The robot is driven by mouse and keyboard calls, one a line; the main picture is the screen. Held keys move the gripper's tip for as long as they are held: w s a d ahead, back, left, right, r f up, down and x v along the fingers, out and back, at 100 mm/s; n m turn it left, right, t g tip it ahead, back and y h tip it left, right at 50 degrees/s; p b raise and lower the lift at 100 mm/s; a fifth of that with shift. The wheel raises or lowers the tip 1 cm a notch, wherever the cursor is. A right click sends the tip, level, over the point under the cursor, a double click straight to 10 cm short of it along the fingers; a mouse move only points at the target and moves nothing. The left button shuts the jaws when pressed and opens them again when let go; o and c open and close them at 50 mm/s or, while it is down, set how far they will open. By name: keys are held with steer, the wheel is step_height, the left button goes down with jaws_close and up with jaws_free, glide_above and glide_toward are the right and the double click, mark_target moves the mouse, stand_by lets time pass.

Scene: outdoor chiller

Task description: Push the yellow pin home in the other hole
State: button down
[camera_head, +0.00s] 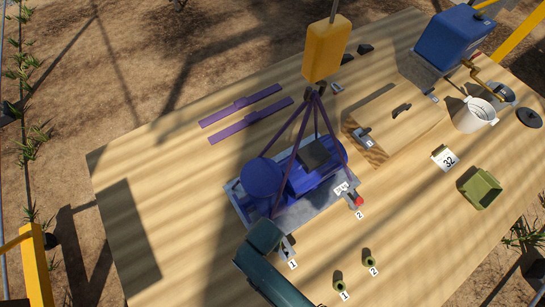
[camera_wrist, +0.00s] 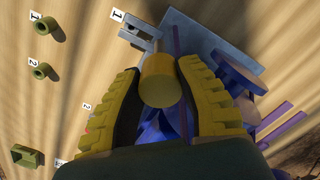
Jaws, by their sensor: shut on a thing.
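My gripper (camera_wrist: 158,76) is shut on a yellow pin. The pin's round yellow end (camera_wrist: 160,82) shows between the two ridged finger pads in the wrist view. Just beyond it is the grey forked bracket (camera_wrist: 138,33) by label 1, which also shows beside my gripper in the head view (camera_head: 288,246). My gripper's fingers are hidden in the head view.
The blue machine (camera_head: 319,168) sits on a grey base, with purple slings rising to a yellow block (camera_head: 327,48). Two olive sleeves (camera_head: 339,286) (camera_head: 368,261) stand at the front. A wooden box (camera_head: 395,120), white bucket (camera_head: 474,114) and green tray (camera_head: 480,189) are right.

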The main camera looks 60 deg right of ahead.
steer(key=s+d+f+m+b, duration=0.1)
steer(key=s+f+m+b, duration=0.2)
steer(key=f, duration=0.4)
steer(key=s+d+f+m+b, duration=0.2)
steer(key=s+f+m+b, duration=0.2)
steer(key=f, duration=0.3)
steer(key=shift+s+d+f+m+b, duration=0.15)
steer(key=shift+s+f+m+b, duration=0.3)
steer(key=shift+m, duration=0.35)
steer(key=shift+w+r, duration=0.15)
steer(key=shift+r, duration=0.05)
step_height(320, 180, down, 6)
steer(key=b, duration=0.3)
steer(key=shift+f+b, duration=1.05)
steer(key=shift+f, duration=0.65)
steer(key=shift+f, duration=0.1)
